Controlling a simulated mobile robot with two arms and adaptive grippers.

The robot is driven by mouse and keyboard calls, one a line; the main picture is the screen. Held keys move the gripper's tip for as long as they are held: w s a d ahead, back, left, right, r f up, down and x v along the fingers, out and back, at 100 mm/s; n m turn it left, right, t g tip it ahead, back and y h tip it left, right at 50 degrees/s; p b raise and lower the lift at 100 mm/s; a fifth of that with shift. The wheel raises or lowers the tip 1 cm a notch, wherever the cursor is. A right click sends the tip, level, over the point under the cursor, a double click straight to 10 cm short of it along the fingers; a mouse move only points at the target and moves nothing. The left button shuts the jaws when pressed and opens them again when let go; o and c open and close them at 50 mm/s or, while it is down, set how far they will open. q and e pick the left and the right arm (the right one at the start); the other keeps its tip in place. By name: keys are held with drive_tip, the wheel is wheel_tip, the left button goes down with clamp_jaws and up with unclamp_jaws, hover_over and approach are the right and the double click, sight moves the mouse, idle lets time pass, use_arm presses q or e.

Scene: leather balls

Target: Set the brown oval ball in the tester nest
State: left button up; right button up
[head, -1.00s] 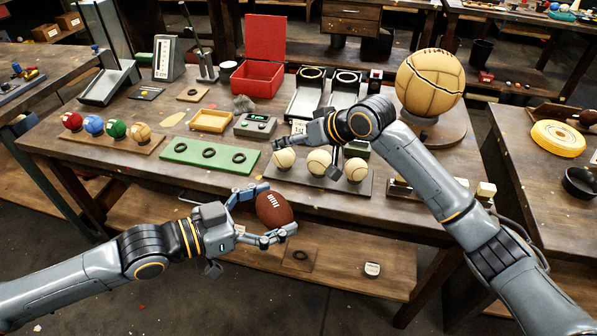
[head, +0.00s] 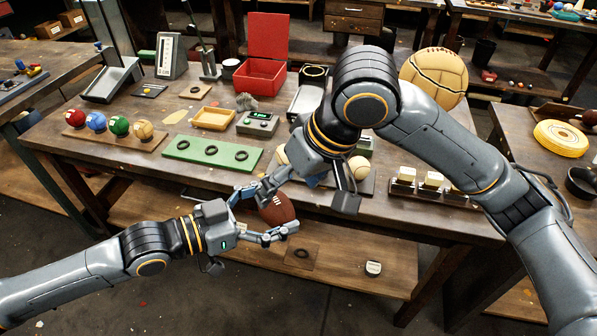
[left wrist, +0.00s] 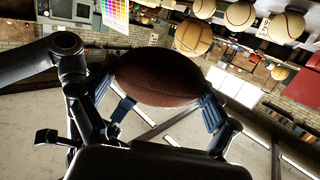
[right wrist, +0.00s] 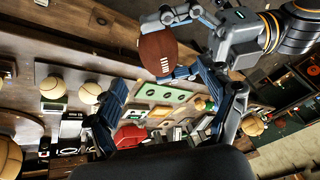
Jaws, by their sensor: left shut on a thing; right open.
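The brown oval ball (head: 278,209) is held in front of the table's near edge by my left gripper (head: 268,211), whose fingers are shut around it. It fills the middle of the left wrist view (left wrist: 155,77). My right gripper (head: 286,186) is open, just above and behind the ball. In the right wrist view the ball (right wrist: 158,52) lies just beyond its open fingers; contact cannot be told. A grey device with a green display (head: 258,124) stands on the table and may be the tester; its nest is not clear to me.
A green board (head: 212,154) with dark rings lies near the table front. A rack of coloured balls (head: 112,134) stands left. Pale balls (head: 359,167) are partly hidden by my right arm. A red box (head: 258,80) stands behind. A big tan ball (head: 433,78) is at right.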

sight(280, 200)
drive_tip(key=x, duration=0.7)
drive_tip(key=shift+w+a+f, duration=0.15)
drive_tip(key=shift+f, duration=0.2)
drive_tip(key=c, duration=1.3)
use_arm(q)
drive_tip(key=o, duration=1)
